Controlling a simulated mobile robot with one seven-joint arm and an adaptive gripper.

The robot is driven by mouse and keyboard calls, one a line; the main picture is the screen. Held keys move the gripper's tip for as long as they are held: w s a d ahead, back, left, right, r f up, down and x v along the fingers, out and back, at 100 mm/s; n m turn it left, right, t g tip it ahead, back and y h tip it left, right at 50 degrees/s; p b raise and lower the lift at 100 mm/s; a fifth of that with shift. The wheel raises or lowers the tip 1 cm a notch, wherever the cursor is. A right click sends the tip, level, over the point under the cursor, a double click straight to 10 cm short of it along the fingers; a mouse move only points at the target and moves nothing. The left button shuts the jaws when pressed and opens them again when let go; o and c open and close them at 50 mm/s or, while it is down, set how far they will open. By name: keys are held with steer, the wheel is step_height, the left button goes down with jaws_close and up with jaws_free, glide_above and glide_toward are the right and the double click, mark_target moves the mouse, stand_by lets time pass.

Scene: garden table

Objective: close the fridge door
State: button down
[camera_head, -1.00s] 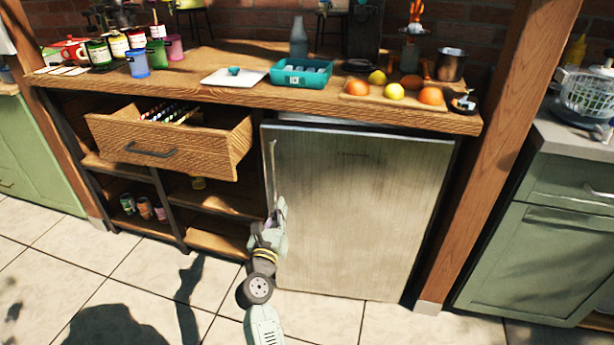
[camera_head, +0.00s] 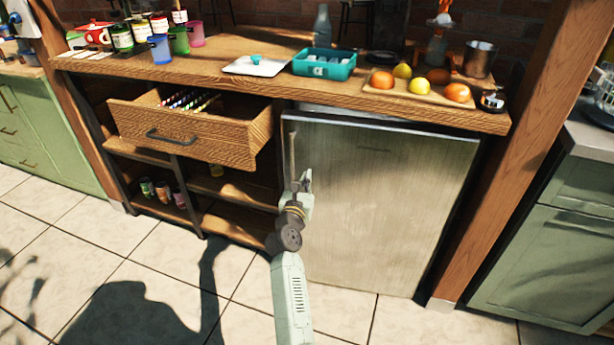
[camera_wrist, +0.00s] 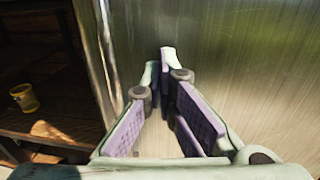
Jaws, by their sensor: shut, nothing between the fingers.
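The fridge door (camera_head: 385,200) is a brushed-metal panel under the wooden counter. It stands nearly flush with the counter front, with a dark gap showing along its top; I cannot tell whether it is fully closed. Its vertical bar handle (camera_head: 292,155) is on the left edge and also shows in the wrist view (camera_wrist: 108,55). My gripper (camera_head: 305,180) is at the door's left part, just right of the handle's lower end. In the wrist view my gripper (camera_wrist: 165,60) is shut and empty, its tips pointing at the metal panel. I cannot tell whether they touch it.
An open wooden drawer (camera_head: 185,133) sticks out left of the fridge. Open shelves (camera_head: 235,192) below it hold several cans and a yellow cup (camera_wrist: 24,97). The counter (camera_head: 220,78) carries cups, a teal box and fruit. A wooden post (camera_head: 500,165) stands right of the fridge. The tiled floor is clear.

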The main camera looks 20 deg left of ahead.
steer(key=shift+w, duration=0.8)
steer(key=shift+a, duration=0.1)
